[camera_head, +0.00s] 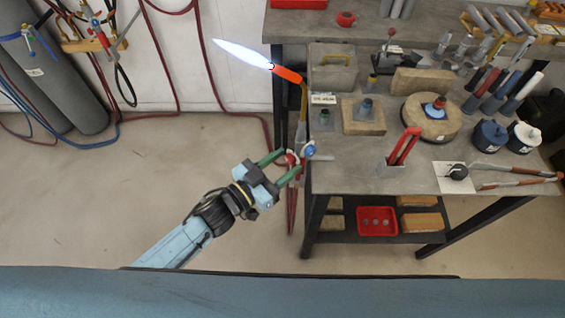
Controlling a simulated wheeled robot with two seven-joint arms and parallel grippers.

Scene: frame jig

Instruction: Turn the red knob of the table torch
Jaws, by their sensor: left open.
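The table torch (302,105) is mounted at the left edge of the grey workbench. Its orange tip (287,75) points up and left with a long blue-white flame (240,53) burning. Below, at the table edge, are the small red knob (290,159) and a blue knob (309,151) to its right. My left gripper (291,160) comes in from the lower left with its two green fingers apart. The red knob appears between or just beyond the fingertips; whether they touch it I cannot tell. My right gripper is not in view.
Red hoses (292,205) hang below the knobs. The workbench (345,180) holds a metal box, round stone block, jars and a red-handled tool. A lower shelf has a red tray (377,207). Gas cylinders (45,70) stand at the far left. The floor left of the bench is clear.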

